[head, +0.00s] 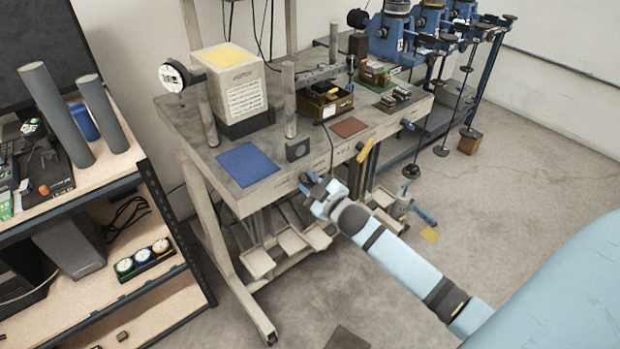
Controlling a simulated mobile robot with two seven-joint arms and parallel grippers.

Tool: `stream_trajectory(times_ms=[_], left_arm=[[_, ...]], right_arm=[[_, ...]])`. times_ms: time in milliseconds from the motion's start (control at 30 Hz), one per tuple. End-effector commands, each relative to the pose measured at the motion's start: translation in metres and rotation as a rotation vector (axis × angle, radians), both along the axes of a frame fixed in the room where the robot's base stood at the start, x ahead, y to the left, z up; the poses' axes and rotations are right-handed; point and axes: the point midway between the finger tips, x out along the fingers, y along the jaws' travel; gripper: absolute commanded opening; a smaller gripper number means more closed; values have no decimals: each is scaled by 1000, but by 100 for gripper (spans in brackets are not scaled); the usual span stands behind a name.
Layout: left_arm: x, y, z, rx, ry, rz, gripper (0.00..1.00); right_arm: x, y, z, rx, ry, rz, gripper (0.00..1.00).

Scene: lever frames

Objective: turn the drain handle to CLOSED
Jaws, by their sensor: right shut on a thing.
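My right gripper (311,183) is at the front edge of the grey workbench (190,131), at the end of my light blue arm. It is shut on a handle there, mostly hidden by the fingers. A yellow lever (364,150) sticks out from the same front edge to the right, tilted and apart from the gripper. A small blue handle (408,124) is farther right on that edge. I cannot read any label or tell the angle of the held handle. My left gripper is not in view.
On the bench are a blue mat (247,164), a beige boxy device (236,85), grey posts and a brown mat (348,127). Trays (292,240) hang below the bench. A wooden shelf (97,180) stands at the left. The floor at the right is mostly clear.

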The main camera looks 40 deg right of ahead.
Motion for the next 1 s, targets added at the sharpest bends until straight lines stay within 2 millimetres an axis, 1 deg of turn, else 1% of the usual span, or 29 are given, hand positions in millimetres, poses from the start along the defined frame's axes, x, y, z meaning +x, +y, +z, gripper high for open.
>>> stream_trajectory(times_ms=[200,400,867,900,967,1000], left_arm=[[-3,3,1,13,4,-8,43],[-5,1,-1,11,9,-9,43],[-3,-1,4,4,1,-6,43],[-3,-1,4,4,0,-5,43],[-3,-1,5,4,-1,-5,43],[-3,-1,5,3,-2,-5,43]], right_arm=[[0,0,1,-103,-9,0,4],[0,1,1,-149,-14,0,4],[0,1,0,-163,-15,0,4],[0,1,0,-162,-15,0,30],[0,1,0,-162,-14,0,43],[0,1,0,-162,-14,0,43]])
